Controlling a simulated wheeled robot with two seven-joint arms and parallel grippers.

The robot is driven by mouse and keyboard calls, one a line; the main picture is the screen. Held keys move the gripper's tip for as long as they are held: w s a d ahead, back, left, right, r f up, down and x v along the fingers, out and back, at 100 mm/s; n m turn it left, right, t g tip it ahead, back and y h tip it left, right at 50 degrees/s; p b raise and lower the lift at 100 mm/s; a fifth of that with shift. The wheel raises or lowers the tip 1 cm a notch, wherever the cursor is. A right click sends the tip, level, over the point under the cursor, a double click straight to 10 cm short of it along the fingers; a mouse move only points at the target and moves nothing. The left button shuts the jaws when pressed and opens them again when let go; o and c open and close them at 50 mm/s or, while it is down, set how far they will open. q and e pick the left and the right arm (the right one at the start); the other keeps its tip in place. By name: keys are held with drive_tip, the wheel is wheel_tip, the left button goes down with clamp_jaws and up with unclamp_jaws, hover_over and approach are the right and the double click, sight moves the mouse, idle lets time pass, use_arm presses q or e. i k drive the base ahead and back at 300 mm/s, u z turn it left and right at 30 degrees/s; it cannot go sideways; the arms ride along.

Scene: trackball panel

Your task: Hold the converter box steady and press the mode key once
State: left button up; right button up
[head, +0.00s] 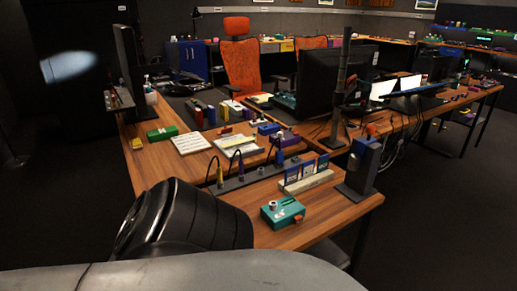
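A small teal box (277,219), which looks like the converter box, sits on the near right part of the wooden desk. It has a pale round knob (273,205) on top and an orange-red key or tab (298,219) at its right front corner. Which part is the mode key is too small to tell. Nothing touches the box. Neither of my grippers shows in the head view.
A blue-grey post (365,160) on a dark base stands right of the box. Behind it are a card holder (306,182) and a dark strip (232,186) with upright cabled tools. A large black ribbed object (190,217) fills the near left. Bare wood (335,211) lies right of the box.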

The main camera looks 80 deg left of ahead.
sight(297, 219)
drive_tip(key=k, duration=0.6)
drive_tip(key=u, duration=0.75)
